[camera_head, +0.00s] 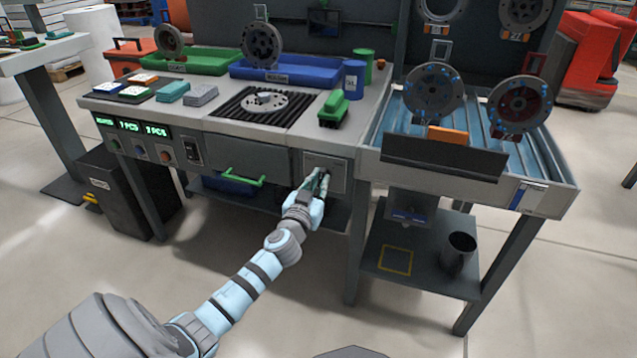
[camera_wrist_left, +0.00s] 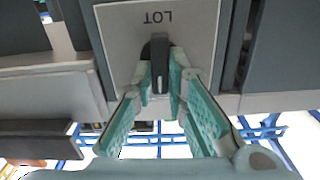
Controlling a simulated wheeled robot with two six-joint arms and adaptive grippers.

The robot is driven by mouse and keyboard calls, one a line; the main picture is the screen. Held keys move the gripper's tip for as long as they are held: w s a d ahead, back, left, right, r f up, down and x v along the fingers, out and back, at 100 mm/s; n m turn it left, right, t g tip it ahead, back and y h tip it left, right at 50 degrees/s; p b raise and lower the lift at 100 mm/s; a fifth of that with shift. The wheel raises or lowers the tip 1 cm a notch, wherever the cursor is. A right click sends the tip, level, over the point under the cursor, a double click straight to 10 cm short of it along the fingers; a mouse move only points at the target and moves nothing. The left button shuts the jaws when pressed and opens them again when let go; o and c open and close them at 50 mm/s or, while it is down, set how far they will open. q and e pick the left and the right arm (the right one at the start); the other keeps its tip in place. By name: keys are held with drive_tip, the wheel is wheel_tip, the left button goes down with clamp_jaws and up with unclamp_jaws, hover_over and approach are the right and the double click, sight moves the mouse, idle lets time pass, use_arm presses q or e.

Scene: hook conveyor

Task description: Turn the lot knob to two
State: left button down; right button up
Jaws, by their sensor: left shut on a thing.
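The lot knob (camera_wrist_left: 159,66) is a dark bar-shaped knob on a light grey plate (camera_wrist_left: 118,38) marked LOT, which appears upside down in the left wrist view. In the head view the plate (camera_head: 338,165) is on the front of the workbench, right of the drawer. My left gripper (camera_head: 322,176) reaches it from below. In the left wrist view its green-padded fingers (camera_wrist_left: 160,82) are shut on the knob, one on each side. The bar lies along the picture's vertical there. The knob's number marks are not readable. My right gripper is not in view.
A drawer with a green handle (camera_head: 242,177) is left of the plate. Further left are a switch (camera_head: 192,150) and buttons. A lower shelf (camera_head: 424,263) holds a dark cup (camera_head: 458,252).

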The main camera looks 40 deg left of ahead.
use_arm(q)
drive_tip(key=m, duration=0.2)
drive_tip(key=shift+d+m, duration=0.1)
drive_tip(key=shift+m, duration=0.3)
drive_tip(key=shift+f+m, duration=0.1)
drive_tip(key=shift+m, duration=0.8)
drive_tip(key=m, duration=0.2)
drive_tip(key=shift+m, duration=0.3)
drive_tip(key=shift+d+m, duration=0.1)
drive_tip(key=shift+m, duration=0.4)
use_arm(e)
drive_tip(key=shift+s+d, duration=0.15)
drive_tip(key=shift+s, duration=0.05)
use_arm(q)
drive_tip(key=shift+f, duration=0.1)
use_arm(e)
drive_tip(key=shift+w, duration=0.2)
use_arm(q)
drive_tip(key=c, duration=1.6)
unclamp_jaws()
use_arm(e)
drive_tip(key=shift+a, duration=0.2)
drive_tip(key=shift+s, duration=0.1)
